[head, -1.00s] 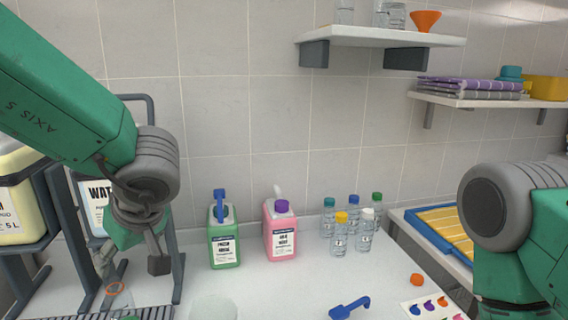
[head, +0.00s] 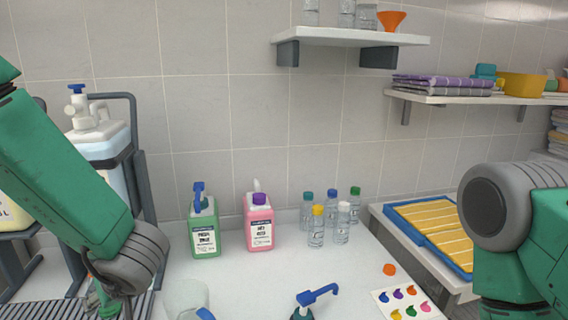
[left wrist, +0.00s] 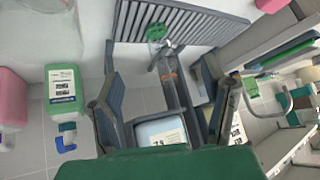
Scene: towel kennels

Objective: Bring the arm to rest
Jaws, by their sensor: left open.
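My left arm comes in from the left in the head view, its forearm pointing down over the left end of the counter. Its fingers are mostly cut off or hidden there. In the left wrist view my left gripper (left wrist: 165,100) shows two dark fingers spread wide apart with nothing gripped. A clear bottle with orange print (left wrist: 172,85) appears between them, farther off by the slatted rack (left wrist: 200,24). My right arm is folded at the right edge of the head view; its gripper is out of the picture.
Green jug (head: 203,230) and pink jug (head: 259,225) stand by the wall, with several small clear bottles (head: 316,230) to their right. A clear beaker (head: 186,297), a blue pump top (head: 318,295) and a colour card (head: 405,303) are in front. A large water canister (head: 105,150) stands left.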

